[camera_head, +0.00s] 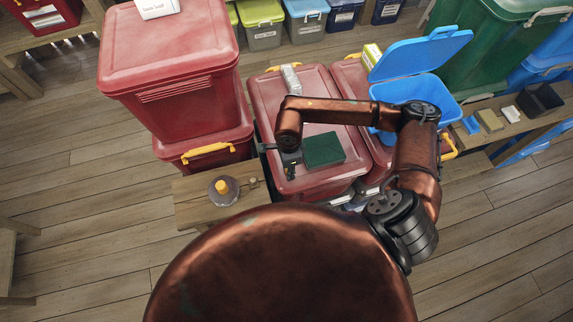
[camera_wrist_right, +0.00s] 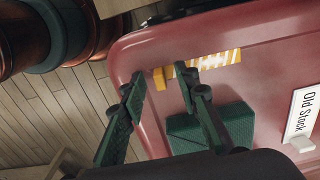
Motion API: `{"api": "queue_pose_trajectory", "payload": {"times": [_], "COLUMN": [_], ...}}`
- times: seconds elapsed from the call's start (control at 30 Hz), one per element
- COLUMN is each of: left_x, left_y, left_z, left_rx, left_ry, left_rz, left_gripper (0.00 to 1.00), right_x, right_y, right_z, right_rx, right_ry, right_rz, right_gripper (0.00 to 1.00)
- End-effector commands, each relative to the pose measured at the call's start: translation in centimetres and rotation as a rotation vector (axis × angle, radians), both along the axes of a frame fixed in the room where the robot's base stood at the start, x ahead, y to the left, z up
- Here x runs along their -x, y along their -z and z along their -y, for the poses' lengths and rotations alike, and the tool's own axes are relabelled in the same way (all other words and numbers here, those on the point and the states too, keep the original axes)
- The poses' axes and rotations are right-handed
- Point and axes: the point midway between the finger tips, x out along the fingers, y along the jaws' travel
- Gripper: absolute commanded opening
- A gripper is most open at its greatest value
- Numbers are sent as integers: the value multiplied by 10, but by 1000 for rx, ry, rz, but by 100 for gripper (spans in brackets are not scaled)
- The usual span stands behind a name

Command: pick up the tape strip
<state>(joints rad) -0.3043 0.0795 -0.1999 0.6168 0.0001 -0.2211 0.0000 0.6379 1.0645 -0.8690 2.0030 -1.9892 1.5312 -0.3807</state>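The tape strip (camera_wrist_right: 218,60) is orange-yellow with white markings. In the right wrist view it lies on the red bin lid (camera_wrist_right: 270,35) near its edge. Its plain orange end (camera_wrist_right: 158,78) shows between my right fingertips, and one finger hides part of the strip. My right gripper (camera_wrist_right: 158,76) is open, with nothing held; I cannot tell whether its tips touch the lid. In the head view my right gripper (camera_head: 291,168) is over the near part of the red lid (camera_head: 262,95), and I cannot make out the strip there. My left gripper is not in view.
A dark green block (camera_head: 323,150) lies on the lid beside my right gripper. A white piece labelled "Old Stock" (camera_wrist_right: 302,115) is also on the lid. Stacked red bins (camera_head: 175,75) stand left; an open blue bin (camera_head: 415,90) stands right. A tape dispenser-like round object (camera_head: 223,189) sits on a wooden bench.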

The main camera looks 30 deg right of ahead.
Motion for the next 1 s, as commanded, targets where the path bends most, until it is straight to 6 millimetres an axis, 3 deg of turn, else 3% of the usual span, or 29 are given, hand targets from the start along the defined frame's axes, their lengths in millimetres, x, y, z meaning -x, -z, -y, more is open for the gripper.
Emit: {"api": "queue_pose_trajectory", "payload": {"times": [0.1,0.2,0.63,1.0], "left_x": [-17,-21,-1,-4], "left_y": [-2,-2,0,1], "left_z": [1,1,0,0], "left_rx": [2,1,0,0], "left_ry": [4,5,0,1], "left_rz": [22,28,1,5], "left_gripper": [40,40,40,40], "right_x": [0,0,0,-1], "right_y": [1,1,1,-1], "right_z": [0,0,0,0], "right_rx": [0,0,0,-1], "right_ry": [1,1,2,2], "right_rz": [1,0,1,2], "right_gripper": [29,29,1,0]}}
